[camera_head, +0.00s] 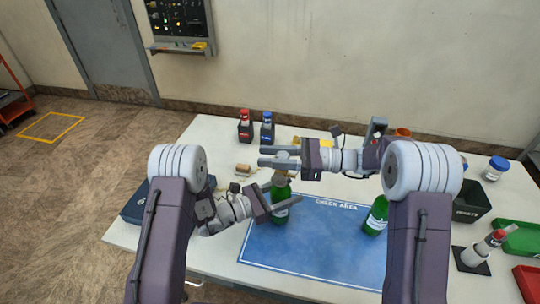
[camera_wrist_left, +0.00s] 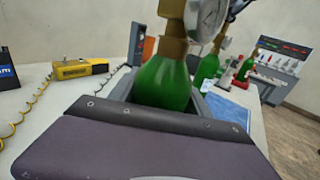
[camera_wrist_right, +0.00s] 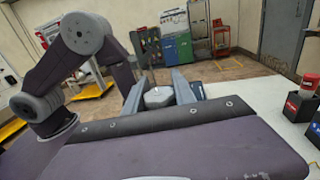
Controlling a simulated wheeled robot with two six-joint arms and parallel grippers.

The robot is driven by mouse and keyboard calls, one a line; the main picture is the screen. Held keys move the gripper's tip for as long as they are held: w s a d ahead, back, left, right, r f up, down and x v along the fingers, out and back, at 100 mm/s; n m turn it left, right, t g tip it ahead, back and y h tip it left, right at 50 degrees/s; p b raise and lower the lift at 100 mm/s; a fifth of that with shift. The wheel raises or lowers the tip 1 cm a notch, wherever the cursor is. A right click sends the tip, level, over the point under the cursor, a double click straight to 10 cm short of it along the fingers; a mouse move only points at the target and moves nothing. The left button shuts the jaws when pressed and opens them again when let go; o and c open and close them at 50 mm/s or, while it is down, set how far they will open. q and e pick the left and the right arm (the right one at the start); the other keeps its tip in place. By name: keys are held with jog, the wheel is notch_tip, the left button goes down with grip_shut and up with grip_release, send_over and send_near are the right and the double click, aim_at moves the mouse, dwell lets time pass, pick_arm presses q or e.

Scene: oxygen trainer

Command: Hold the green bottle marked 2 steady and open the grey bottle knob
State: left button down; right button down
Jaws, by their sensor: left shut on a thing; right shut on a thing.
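A green bottle (camera_head: 280,214) stands upright at the left edge of the blue check-area mat (camera_head: 310,262). Its mark is too small to read. My left gripper (camera_head: 284,196) is shut around its upper body, and the left wrist view shows the green glass (camera_wrist_left: 163,84) between the fingers. A brass valve and round gauge (camera_wrist_left: 207,18) sit above it. My right gripper (camera_head: 267,156) is shut on the grey knob (camera_wrist_right: 158,97) above this bottle, pointing left across it. The fingers partly hide the knob and valve in the head view.
Another green bottle (camera_head: 376,216) stands at the mat's right side. A black bin (camera_head: 468,205) and green tray (camera_head: 522,238) are at the right. The mat's middle is clear.

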jog(key=c, duration=1)
grip_release()
jog(key=shift+c, duration=0.2)
notch_tip(320, 180, up, 10)
pick_arm(q)
jog(key=shift+c, duration=2.1)
grip_release()
jog(key=shift+a, duration=0.1)
